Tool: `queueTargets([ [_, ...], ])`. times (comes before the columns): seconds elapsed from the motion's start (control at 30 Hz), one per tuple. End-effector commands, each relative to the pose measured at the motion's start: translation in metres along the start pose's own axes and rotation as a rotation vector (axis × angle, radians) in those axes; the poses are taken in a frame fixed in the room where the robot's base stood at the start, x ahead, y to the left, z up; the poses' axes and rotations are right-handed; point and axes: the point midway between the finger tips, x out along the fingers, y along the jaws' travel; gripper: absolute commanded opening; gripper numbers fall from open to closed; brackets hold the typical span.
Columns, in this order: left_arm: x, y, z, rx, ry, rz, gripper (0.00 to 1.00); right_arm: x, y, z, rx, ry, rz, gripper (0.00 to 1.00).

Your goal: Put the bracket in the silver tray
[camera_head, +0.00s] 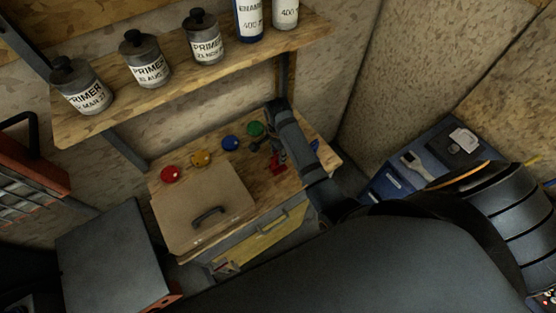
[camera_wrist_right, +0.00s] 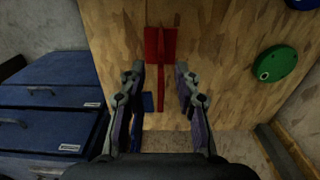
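A red metal piece with a raised rib, which looks like the bracket (camera_wrist_right: 160,48), lies on the wooden bench top. In the head view the red bracket (camera_head: 278,163) is partly covered by my right gripper (camera_head: 268,144). In the right wrist view my right gripper (camera_wrist_right: 160,80) is open, its two fingers apart. The bracket lies between and beyond the fingertips, and nothing is visibly gripped. I cannot make out a silver tray in either view. My left gripper is not in view.
The wooden bench (camera_head: 262,193) carries a tan board with a dark handle (camera_head: 208,216) and red (camera_head: 171,174), yellow (camera_head: 200,158), blue (camera_head: 231,143) and green (camera_head: 255,129) discs. A shelf (camera_head: 180,85) with several bottles hangs above. A blue cabinet (camera_head: 405,172) stands right.

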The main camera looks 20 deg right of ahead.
Motion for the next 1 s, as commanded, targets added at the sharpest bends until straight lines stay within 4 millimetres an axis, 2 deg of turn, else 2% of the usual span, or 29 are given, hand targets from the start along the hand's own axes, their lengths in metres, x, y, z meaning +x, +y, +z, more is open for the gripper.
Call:
queueTargets([
  [0.1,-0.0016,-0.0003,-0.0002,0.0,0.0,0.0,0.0,0.0073,0.0002,-0.0001,0.0,0.0,0.0,0.32],
  [0.27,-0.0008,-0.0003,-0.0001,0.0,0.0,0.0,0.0,0.0081,-0.0001,0.0,0.0,0.0,-0.001,0.32],
  [0.53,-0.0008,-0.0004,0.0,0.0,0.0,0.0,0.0,0.0078,-0.0001,0.0001,0.0,0.0,-0.001,0.0],
  [1.0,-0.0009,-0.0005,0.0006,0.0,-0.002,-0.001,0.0,0.0069,-0.0007,0.0002,0.0,0.0,-0.003,0.0],
])
